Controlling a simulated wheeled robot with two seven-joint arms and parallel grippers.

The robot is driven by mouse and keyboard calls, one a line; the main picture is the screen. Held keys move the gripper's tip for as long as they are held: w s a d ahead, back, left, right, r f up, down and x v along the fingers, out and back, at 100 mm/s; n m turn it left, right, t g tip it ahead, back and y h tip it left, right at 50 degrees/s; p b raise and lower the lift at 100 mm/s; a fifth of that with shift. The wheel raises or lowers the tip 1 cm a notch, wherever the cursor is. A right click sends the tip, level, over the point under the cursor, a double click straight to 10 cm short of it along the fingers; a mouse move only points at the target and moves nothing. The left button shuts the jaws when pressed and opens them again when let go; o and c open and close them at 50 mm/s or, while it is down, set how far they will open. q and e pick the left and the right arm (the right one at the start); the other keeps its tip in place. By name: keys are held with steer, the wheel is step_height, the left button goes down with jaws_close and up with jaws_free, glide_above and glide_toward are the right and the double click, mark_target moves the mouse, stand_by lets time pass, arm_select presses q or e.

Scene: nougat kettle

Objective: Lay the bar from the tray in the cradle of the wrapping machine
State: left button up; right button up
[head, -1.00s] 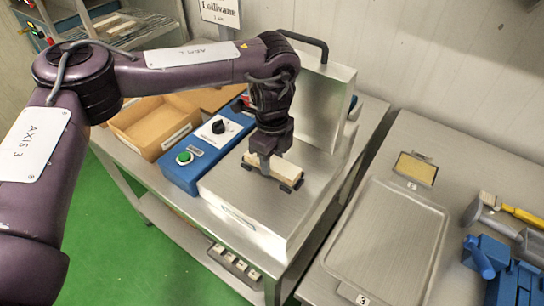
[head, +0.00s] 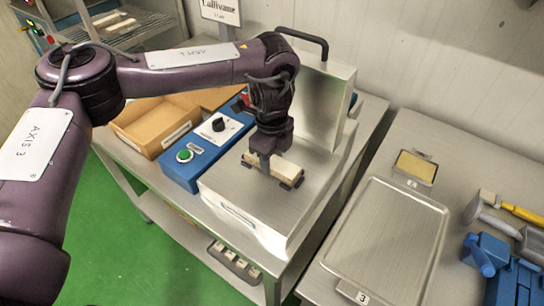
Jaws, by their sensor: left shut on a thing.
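A pale cream bar (head: 287,168) is between the fingers of my left gripper (head: 271,171), which is shut on it. The bar is at the top of the steel wrapping machine (head: 242,203), in front of its raised lid (head: 323,107). Dark pieces show at both ends of the bar; I cannot tell whether they are cradle parts or fingertips, or whether the bar touches the machine. The steel tray (head: 395,235) on the right table is empty. My right gripper is not in view.
A blue control box (head: 202,165) with a green button and black knob stands left of the machine, beside a cardboard box (head: 150,130). A small yellow-filled dish (head: 415,167), a mallet (head: 487,203) and blue tools (head: 507,272) lie on the right table.

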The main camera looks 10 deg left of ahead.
arm_select(q)
steer(key=shift+f, duration=0.15)
steer(key=o, duration=1.5)
steer(key=shift+o, duration=0.2)
step_height(320, 180, up, 3)
steer(key=p, duration=0.2)
steer(key=shift+p, duration=0.4)
step_height(320, 180, up, 5)
steer(key=p, duration=0.5)
